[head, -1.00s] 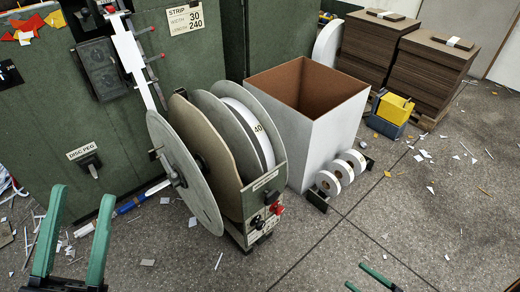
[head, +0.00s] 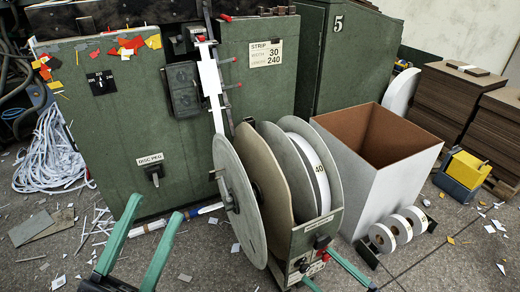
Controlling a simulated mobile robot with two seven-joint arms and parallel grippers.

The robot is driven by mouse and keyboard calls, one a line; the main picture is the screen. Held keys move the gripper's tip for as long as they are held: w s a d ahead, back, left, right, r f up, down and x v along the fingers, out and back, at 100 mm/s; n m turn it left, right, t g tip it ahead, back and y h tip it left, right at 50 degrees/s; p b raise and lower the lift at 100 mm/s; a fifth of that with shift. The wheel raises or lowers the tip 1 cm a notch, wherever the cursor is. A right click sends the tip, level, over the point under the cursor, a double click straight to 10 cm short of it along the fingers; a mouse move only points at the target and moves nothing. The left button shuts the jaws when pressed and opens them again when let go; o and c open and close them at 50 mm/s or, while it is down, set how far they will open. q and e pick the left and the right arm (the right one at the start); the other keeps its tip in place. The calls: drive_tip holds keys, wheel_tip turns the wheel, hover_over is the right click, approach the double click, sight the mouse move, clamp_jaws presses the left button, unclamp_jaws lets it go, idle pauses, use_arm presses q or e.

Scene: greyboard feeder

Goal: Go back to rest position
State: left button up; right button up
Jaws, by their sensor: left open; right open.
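My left gripper (head: 158,205) is at the lower left of the head view, its two green fingers apart and pointing up, with nothing between them. It appears in front of the green cabinet's base, left of the large grey disc (head: 238,200) of the reel feeder.
A green cabinet (head: 80,120) with a disc peg (head: 154,172) stands behind. An open white box (head: 350,190), white rolls (head: 398,232), a yellow-and-blue bin (head: 465,170) and stacked brown board (head: 455,95) are at right. White strips (head: 48,155) and scraps litter the left floor.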

drive_tip(key=s+a+r+n+y, duration=0.2)
drive_tip(key=s+a+r, duration=0.1)
drive_tip(key=r, duration=0.7)
drive_tip(key=s+a+r+n+y, duration=0.1)
drive_tip(key=s+a+r+n, duration=0.15)
drive_tip(key=r, duration=0.75)
drive_tip(key=w+d+r+m+t+h+p, duration=0.4)
drive_tip(key=w+r+m+t+h+p, duration=0.15)
drive_tip(key=m+h+p, duration=0.45)
use_arm(q)
drive_tip(key=w+a+n+g+y+p, duration=0.35)
drive_tip(key=w+n+y+p, duration=0.45)
drive_tip(key=p, duration=0.4)
drive_tip(key=s+a+f+n+g+y+p, duration=0.2)
drive_tip(key=s+f+g+y+p, duration=0.2)
drive_tip(key=p, duration=1.3)
drive_tip(key=s+f+g, duration=0.3)
drive_tip(key=s+g, duration=0.1)
drive_tip(key=s, duration=0.2)
drive_tip(key=shift+s+f+g+y, duration=0.15)
drive_tip(key=shift+s+g+y, duration=0.15)
drive_tip(key=shift+g+y, duration=0.1)
use_arm(e)
drive_tip(key=s+d+f+m+g+h, duration=0.3)
drive_tip(key=s+f+m+g+h, duration=0.3)
drive_tip(key=f+g, duration=0.4)
drive_tip(key=shift+s+d+f+m+g, duration=0.15)
drive_tip(key=shift+s+d+m+g, duration=0.3)
drive_tip(key=shift+g, duration=0.3)
